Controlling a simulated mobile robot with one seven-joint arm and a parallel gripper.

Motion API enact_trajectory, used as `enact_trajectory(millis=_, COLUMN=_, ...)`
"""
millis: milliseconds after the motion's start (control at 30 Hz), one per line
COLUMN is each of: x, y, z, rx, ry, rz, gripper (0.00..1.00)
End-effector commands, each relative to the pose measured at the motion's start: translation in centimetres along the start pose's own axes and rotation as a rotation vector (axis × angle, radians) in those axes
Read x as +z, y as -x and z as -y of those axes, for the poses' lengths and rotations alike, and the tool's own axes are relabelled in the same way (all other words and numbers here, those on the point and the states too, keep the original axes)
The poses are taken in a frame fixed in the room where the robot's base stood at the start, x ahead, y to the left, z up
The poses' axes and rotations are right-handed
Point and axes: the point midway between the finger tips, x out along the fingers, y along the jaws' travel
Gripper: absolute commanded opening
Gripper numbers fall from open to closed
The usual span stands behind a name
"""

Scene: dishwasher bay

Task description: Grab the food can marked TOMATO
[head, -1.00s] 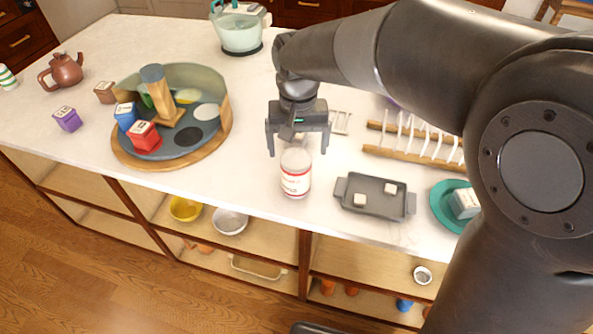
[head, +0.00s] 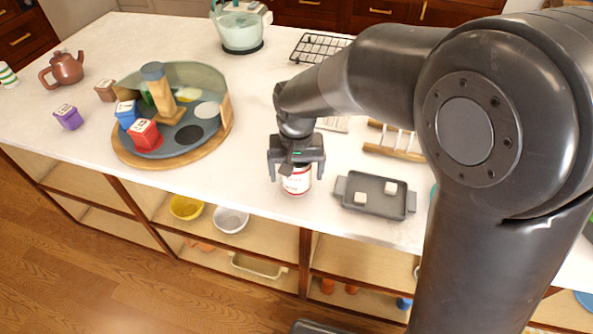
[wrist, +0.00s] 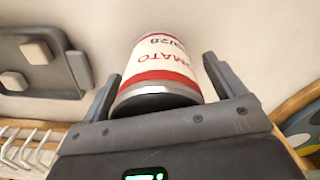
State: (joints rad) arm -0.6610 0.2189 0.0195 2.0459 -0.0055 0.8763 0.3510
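The food can (head: 297,181) is white with red bands and stands upright near the front edge of the white counter. In the wrist view the can (wrist: 160,68) shows the lettering TOMATO in red. My gripper (head: 297,183) is lowered over the can, one finger on each side. In the wrist view my gripper (wrist: 160,85) is open, with a visible gap between the can and the right finger; the left finger is close to the can. The can's top is hidden by my gripper in the head view.
A dark grey tray (head: 375,208) with two pale cubes lies just right of the can. A round wooden-based tray (head: 122,150) with several coloured boxes stands to the left. A wooden rack (head: 393,153) is behind the grey tray. Counter between the can and round tray is clear.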

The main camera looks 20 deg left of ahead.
Motion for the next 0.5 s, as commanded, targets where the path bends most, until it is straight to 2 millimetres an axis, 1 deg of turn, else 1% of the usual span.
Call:
enact_trajectory(millis=33, x=0.0, y=0.02, z=0.0, rx=0.0, ry=0.0, rz=0.0, gripper=0.84)
enact_trajectory(millis=67, x=0.0, y=0.02, z=0.0, rx=0.0, ry=0.0, rz=0.0, gripper=0.81)
enact_trajectory(millis=500, x=0.0, y=0.04, z=0.0, rx=0.0, ry=0.0, rz=0.0, gripper=0.45)
